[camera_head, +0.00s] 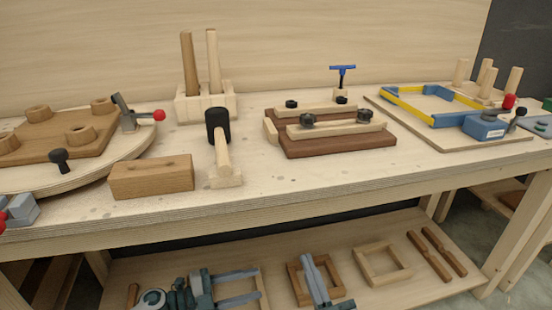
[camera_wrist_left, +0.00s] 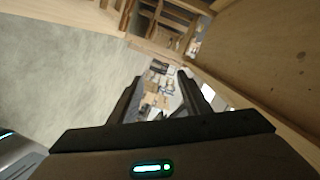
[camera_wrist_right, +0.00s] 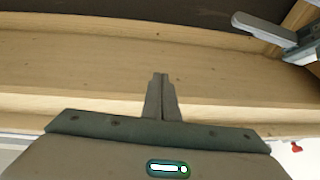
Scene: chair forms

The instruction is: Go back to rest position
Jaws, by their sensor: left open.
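My left gripper (camera_wrist_left: 168,92) shows in the left wrist view with its two dark fingers apart and nothing between them. Beyond the fingertips are a pale floor and some small cluttered items, too small to name. My right gripper (camera_wrist_right: 161,92) shows in the right wrist view with its fingers together and no object visible between them. A pale wooden beam (camera_wrist_right: 70,65) lies across the view beyond it. I cannot make out either gripper in the head view.
The workbench (camera_head: 260,185) carries a wooden block (camera_head: 152,178), a mallet (camera_head: 222,150), a brown jig (camera_head: 340,145) and a blue-yellow frame fixture (camera_head: 435,112). A lower shelf (camera_head: 390,225) holds clamps and wooden frames. A grey clamp (camera_wrist_right: 265,28) is at upper right in the right wrist view.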

